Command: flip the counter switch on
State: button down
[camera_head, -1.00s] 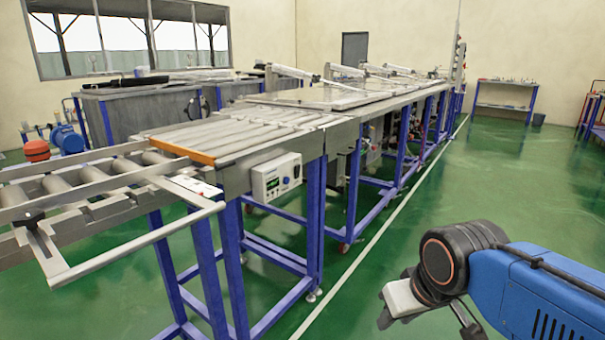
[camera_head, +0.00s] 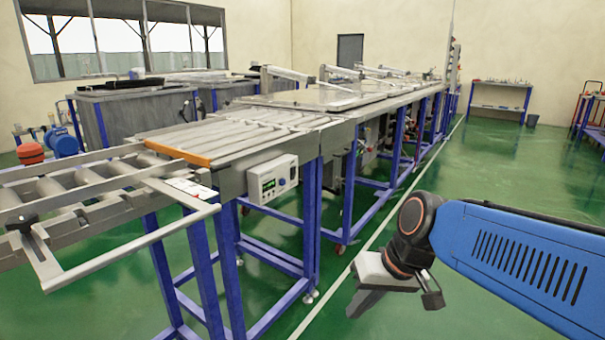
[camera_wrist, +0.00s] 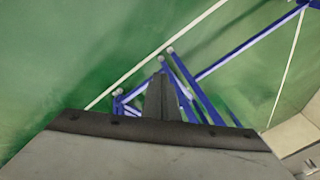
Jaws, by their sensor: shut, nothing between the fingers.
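The counter (camera_head: 272,177) is a small white box with a green display and a dial, fixed to the side of the roller conveyor line. The switch on it is too small to make out. My gripper (camera_head: 362,303) is at the lower right in the head view, over the green floor and apart from the counter. It is shut and empty. In the wrist view my gripper's fingers (camera_wrist: 162,97) point down toward the floor and blue frame legs; the counter cannot be made out there.
The conveyor's blue legs (camera_head: 318,220) stand left of my gripper. A pale bar frame (camera_head: 130,247) juts out at the front left. A white line (camera_head: 330,285) runs along the floor. A blue bench (camera_head: 500,97) stands far back.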

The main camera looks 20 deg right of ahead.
aim_at(294, 170)
jog(key=w+a+r+m+t+y, duration=0.1)
jog(key=w+a+r+m+y, duration=0.2)
jog(key=w, duration=0.6)
jog(key=w+a+r+t+y, duration=0.1)
jog(key=w+r+y, duration=0.25)
jog(key=w, duration=0.55)
jog(key=w+d+r+m+t+y, duration=0.1)
jog(key=w+d+r+m+t, duration=0.1)
jog(key=w+d, duration=0.5)
jog(key=w+d+r+m+t, duration=0.2)
jog(key=w+d+m+t, duration=0.2)
jog(key=w, duration=0.7)
jog(key=d+t, duration=0.2)
jog(key=d, duration=0.1)
jog(key=shift+w+r+y, duration=0.2)
jog(key=shift+r+y, duration=0.05)
jog(key=shift+y, duration=0.1)
jog(key=x, duration=1.3)
jog(key=shift+w+a+r, duration=0.1)
jog(key=shift+w+r, duration=0.05)
jog(key=shift+w, duration=0.05)
jog(key=shift+w+a, duration=0.2)
jog(key=shift+w, duration=0.05)
